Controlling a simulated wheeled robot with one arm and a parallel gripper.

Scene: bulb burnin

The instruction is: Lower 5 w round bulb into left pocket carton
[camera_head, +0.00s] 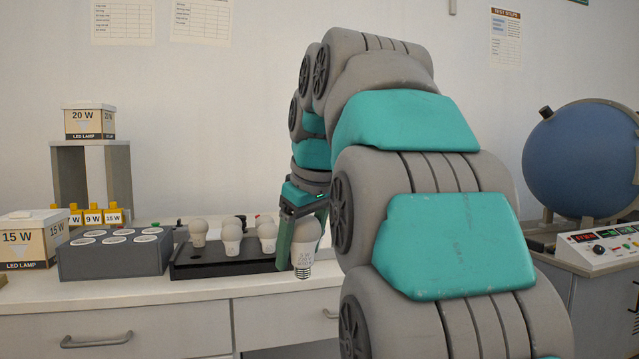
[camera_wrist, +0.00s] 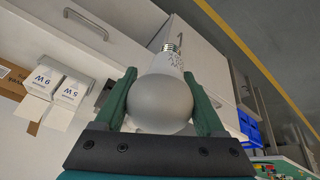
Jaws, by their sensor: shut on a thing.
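My gripper (camera_head: 304,222) is shut on a white round bulb (camera_head: 304,250), held in the air in front of the drawer bench, metal base downward. In the wrist view the same bulb (camera_wrist: 160,103) sits between both green fingers of my gripper (camera_wrist: 160,84), its screw base pointing away from the palm; its printing is too small to read. Two white cartons with flaps, one marked 5 W (camera_wrist: 70,92) and one marked 9 W (camera_wrist: 42,80), lie at the left of the wrist view, apart from the bulb. The head view does not show these cartons.
A black tray (camera_head: 220,268) with several upright bulbs stands on the bench, beside a grey block (camera_head: 112,262) with round sockets. A 15 W carton (camera_head: 30,240) is at the left. A blue sphere (camera_head: 580,160) and a control box (camera_head: 610,248) stand at the right. Brown cardboard (camera_wrist: 12,82) adjoins the small cartons.

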